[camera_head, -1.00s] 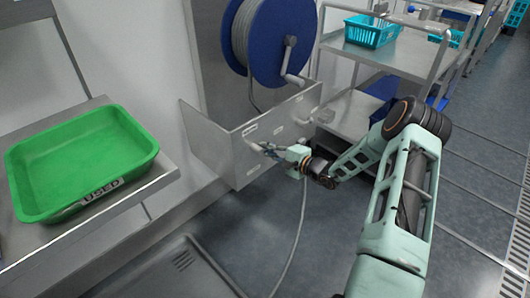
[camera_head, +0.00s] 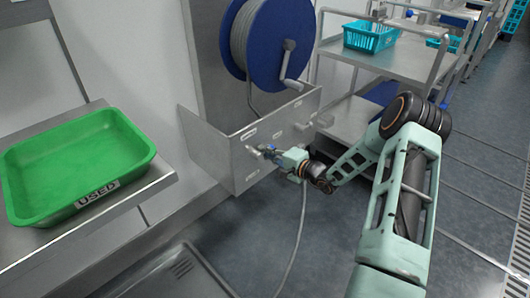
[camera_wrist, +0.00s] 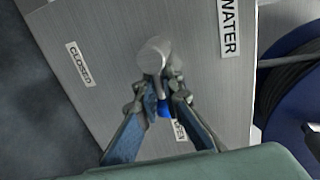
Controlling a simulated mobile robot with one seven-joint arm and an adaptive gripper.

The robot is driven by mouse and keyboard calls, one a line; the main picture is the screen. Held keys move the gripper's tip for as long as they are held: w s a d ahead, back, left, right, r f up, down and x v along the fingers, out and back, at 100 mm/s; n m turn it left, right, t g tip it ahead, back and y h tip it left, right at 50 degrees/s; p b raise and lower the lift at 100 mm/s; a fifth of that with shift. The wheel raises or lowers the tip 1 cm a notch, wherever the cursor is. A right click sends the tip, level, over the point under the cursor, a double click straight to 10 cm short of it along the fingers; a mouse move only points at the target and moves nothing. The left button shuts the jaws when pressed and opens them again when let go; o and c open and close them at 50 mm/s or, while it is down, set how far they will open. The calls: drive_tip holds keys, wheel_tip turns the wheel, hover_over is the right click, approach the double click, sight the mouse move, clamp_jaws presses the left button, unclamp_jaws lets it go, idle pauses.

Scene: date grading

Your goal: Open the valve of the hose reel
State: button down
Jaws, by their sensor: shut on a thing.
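The valve shows in the wrist view as a round metal stem (camera_wrist: 153,55) on a brushed metal panel (camera_wrist: 100,35), with a handle that has a blue end (camera_wrist: 165,108). My gripper (camera_wrist: 164,95) is shut on this valve handle, one finger on each side. The fingers hide much of the handle. In the head view my gripper (camera_head: 268,152) is at the front of the panel (camera_head: 238,170), below the hose reel (camera_head: 262,30), a blue drum with grey hose. A "CLOSED" label (camera_wrist: 78,64) and a "WATER" label (camera_wrist: 229,28) are readable; another label (camera_wrist: 180,131) is partly hidden.
A green tray (camera_head: 135,165) marked "USED" stands on a metal bench at left. A steel cart (camera_head: 400,62) with a teal basket (camera_head: 370,36) stands behind the panel at right. A grey hose (camera_head: 297,240) hangs to the floor. The floor at right is clear.

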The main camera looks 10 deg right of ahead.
drive_tip(key=c, duration=2.3)
unclamp_jaws()
drive_tip(key=shift+c, duration=0.2)
drive_tip(key=shift+s+d, duration=0.1)
drive_tip(key=v, duration=1.2)
